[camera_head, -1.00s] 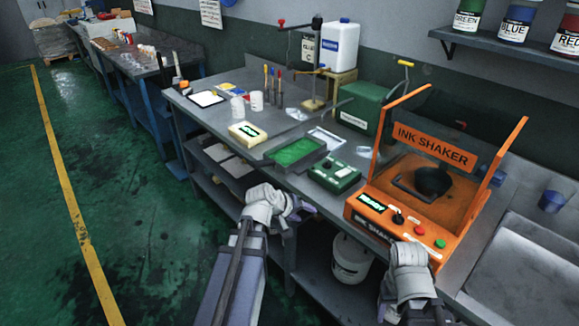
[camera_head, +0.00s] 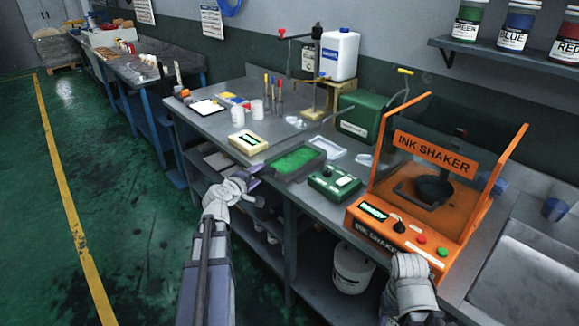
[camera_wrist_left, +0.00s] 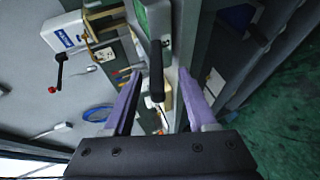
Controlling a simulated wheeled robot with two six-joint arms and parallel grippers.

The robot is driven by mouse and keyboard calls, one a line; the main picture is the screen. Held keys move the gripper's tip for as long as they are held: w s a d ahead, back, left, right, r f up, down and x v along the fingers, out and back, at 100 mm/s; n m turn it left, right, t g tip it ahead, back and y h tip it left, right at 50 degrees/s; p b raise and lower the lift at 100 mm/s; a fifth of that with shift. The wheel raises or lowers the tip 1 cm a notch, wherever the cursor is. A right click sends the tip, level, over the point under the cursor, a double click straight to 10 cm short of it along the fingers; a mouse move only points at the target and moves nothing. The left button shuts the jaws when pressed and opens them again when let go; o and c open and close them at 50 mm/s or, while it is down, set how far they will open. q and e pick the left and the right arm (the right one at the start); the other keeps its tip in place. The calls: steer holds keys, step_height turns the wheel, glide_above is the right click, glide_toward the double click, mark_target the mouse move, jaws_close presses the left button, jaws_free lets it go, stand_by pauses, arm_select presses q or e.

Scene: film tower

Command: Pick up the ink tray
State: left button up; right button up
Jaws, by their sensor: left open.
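The ink tray (camera_head: 280,180) is a dark, shallow tray with a bright green inside, lying flat near the front edge of the workbench. My left gripper (camera_head: 255,180) is open and empty, just in front and to the left of the tray, by the bench edge. In the left wrist view, the two purple fingers of the gripper (camera_wrist_left: 158,85) are spread apart, with a dark handle-like bar (camera_wrist_left: 156,72) between them and a green surface beyond. My right gripper's wrist (camera_head: 411,280) shows at the bottom, before the orange shaker; its fingers are hidden.
A cream box with a display (camera_head: 247,142) stands left of the tray, and a green device (camera_head: 334,184) stands right of it. The orange ink shaker (camera_head: 440,205) fills the bench's right part. A white bucket (camera_head: 352,268) sits on the lower shelf. Green floor lies open at left.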

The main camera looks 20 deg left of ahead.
mark_target(265, 170)
arm_select(q)
steer(key=shift+d+b+x, duration=0.1)
steer(key=shift+b+x, duration=0.25)
steer(key=shift+x, duration=0.95)
steer(key=shift+d+b+x, duration=0.15)
steer(key=shift+b+x, duration=0.2)
steer(key=shift+x, duration=1)
steer(key=shift+r, duration=0.15)
jaws_close()
